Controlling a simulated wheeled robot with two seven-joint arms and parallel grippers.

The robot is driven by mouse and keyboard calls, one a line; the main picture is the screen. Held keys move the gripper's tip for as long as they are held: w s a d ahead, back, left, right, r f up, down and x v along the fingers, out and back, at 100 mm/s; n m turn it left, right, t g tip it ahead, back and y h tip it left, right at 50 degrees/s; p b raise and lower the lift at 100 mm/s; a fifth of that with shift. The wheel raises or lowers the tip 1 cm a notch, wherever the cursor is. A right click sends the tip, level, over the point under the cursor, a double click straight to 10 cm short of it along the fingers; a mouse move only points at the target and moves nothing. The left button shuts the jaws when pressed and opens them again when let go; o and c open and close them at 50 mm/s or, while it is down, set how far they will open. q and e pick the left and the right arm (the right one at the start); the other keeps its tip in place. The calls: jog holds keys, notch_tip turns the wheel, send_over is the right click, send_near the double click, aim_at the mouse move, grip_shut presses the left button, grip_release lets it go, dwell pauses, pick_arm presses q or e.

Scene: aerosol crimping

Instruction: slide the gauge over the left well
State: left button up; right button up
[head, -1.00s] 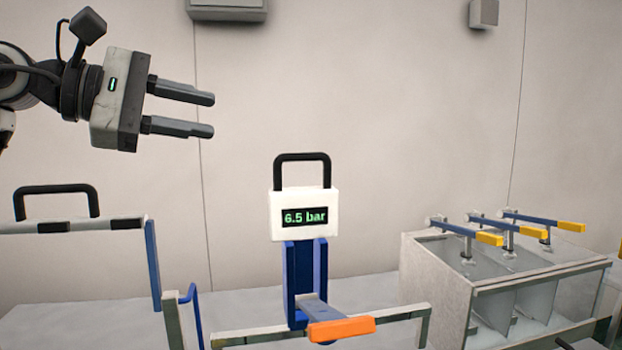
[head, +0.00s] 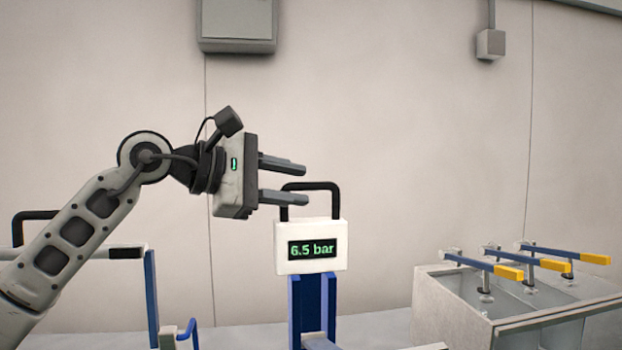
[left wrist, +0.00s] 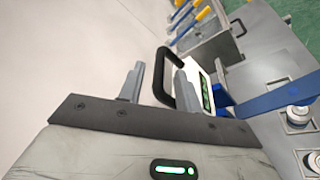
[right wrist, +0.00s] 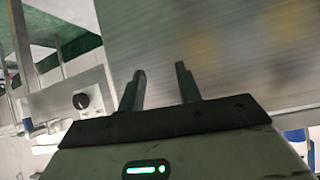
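The gauge (head: 311,263) is a white box with a green "6.5 bar" display and a black loop handle (head: 322,185). It sits upright on a blue post (head: 317,300). My left gripper (head: 304,185) is open at the handle's height, its lower finger overlapping the handle's left side in the head view. In the left wrist view the handle (left wrist: 161,88) shows between and beyond the fingers; contact is unclear. Round fittings on square plates (left wrist: 298,116) show at that view's right; I cannot tell which is the left well. My right gripper (right wrist: 160,68) is open and empty.
A grey bin (head: 455,318) with several yellow-tipped clamp levers stands at the right. A frame with a black handle (head: 30,220) is at the left, partly behind my left arm. A black knob (right wrist: 81,101) on a panel and a grey surface (right wrist: 230,50) show in the right wrist view.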

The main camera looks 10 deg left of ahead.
pick_arm(q)
jog(key=shift+p+x, duration=0.3)
jog(key=shift+x, duration=1.65)
pick_arm(e)
jog(key=shift+w+d+r, duration=0.1)
jog(key=shift+d, duration=0.1)
